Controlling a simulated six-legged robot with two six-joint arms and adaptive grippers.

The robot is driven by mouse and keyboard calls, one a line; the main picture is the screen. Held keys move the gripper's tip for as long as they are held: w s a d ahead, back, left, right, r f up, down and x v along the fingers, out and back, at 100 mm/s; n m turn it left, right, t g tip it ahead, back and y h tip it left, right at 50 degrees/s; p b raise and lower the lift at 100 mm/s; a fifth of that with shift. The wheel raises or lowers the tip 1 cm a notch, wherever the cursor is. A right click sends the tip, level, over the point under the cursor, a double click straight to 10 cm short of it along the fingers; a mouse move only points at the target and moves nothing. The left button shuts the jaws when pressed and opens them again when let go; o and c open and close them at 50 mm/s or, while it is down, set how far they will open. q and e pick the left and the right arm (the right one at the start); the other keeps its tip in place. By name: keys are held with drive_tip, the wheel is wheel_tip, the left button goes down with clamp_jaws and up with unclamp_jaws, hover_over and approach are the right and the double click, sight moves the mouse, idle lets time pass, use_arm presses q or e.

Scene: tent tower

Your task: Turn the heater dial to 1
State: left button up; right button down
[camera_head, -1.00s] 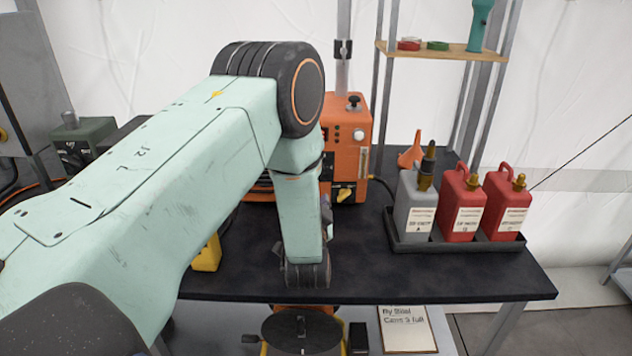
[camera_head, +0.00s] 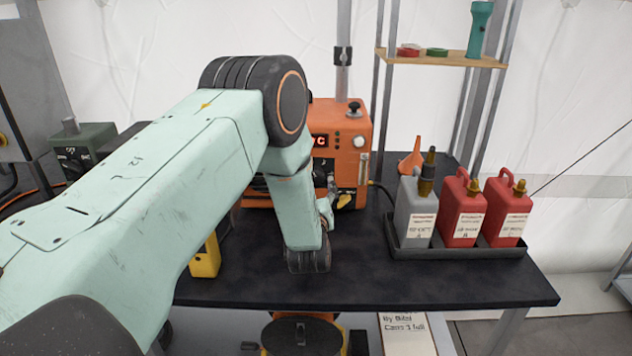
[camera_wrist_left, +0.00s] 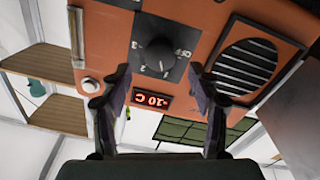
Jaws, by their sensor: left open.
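The orange heater (camera_head: 348,120) stands at the back of the black table. In the left wrist view its dial (camera_wrist_left: 154,63) is a dark round knob on a black plate marked OFF and with numbers; I cannot tell its exact setting. A yellow knob (camera_head: 346,201) shows low on the heater front in the head view. My left gripper (camera_wrist_left: 160,72) is open, with one finger on each side of the dial and no clear contact. In the head view this gripper (camera_head: 331,193) is partly hidden by my arm. My right gripper is out of view.
The heater's display (camera_wrist_left: 151,102) reads about -10 C, beside a vent grille (camera_wrist_left: 245,67). A tray (camera_head: 458,254) with a grey can (camera_head: 417,212) and two red cans stands to the right. The front right tabletop is clear.

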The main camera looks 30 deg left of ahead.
sight(317, 175)
use_arm(q)
drive_tip(key=shift+x, duration=1.95)
drive_tip(key=c, duration=1.2)
drive_tip(key=shift+o, duration=0.2)
drive_tip(key=shift+s+n+b, duration=0.1)
drive_tip(key=shift+n+b, duration=0.25)
drive_tip(key=shift+n, duration=0.05)
drive_tip(key=o, duration=1.2)
drive_tip(key=shift+c, duration=0.2)
